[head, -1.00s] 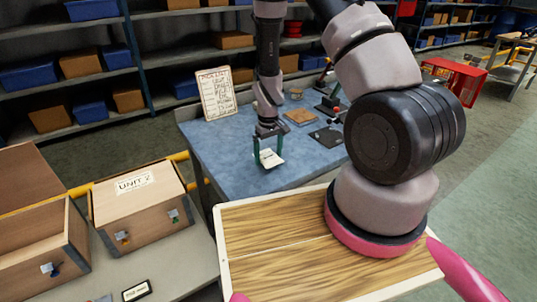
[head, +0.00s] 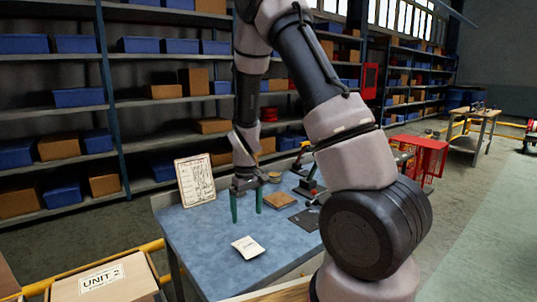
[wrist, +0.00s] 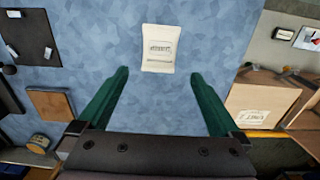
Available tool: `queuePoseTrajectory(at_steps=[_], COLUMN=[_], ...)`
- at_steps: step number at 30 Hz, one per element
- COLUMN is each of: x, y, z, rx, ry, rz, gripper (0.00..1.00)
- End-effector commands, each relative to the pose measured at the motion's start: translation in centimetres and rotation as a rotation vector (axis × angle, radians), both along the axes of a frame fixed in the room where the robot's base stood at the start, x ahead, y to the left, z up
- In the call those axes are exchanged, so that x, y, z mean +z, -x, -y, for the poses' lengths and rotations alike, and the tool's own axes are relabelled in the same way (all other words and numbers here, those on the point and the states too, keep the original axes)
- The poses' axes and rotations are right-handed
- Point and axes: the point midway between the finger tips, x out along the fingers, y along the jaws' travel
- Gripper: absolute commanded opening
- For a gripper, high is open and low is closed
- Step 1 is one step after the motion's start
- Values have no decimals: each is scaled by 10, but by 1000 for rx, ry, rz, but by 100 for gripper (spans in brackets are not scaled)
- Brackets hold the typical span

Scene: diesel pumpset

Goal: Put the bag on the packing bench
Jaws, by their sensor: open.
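The bag (head: 248,247) is a small, flat, cream-white packet with printed text. It lies on the blue top of the packing bench (head: 190,240), near its front part. My gripper (head: 246,212) points down above the bench, behind the bag in the head view, with its two green fingers apart and nothing between them. In the wrist view the bag (wrist: 158,48) lies just beyond the open fingertips (wrist: 160,75), apart from them, with bare blue surface around it.
A written board (head: 195,180) stands at the bench's back left. A brown block (head: 272,204) and a dark flat plate (head: 306,218) lie right of my gripper. A box marked UNIT 2 (head: 105,285) is at lower left. Shelves stand behind.

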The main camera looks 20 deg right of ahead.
Motion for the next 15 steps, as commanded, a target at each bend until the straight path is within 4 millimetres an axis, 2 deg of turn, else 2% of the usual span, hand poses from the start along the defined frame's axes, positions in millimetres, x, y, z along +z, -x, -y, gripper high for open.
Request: queuePoseTrajectory(at_steps=[2,5,11,15], x=[15,50,140,197], y=[-1,-1,14,35], z=[1,2,10,18], rx=[-22,-72,-208,-301], ry=[-14,-48,-135,-191], rz=[18,57,157,227], gripper=[100,100,100,100])
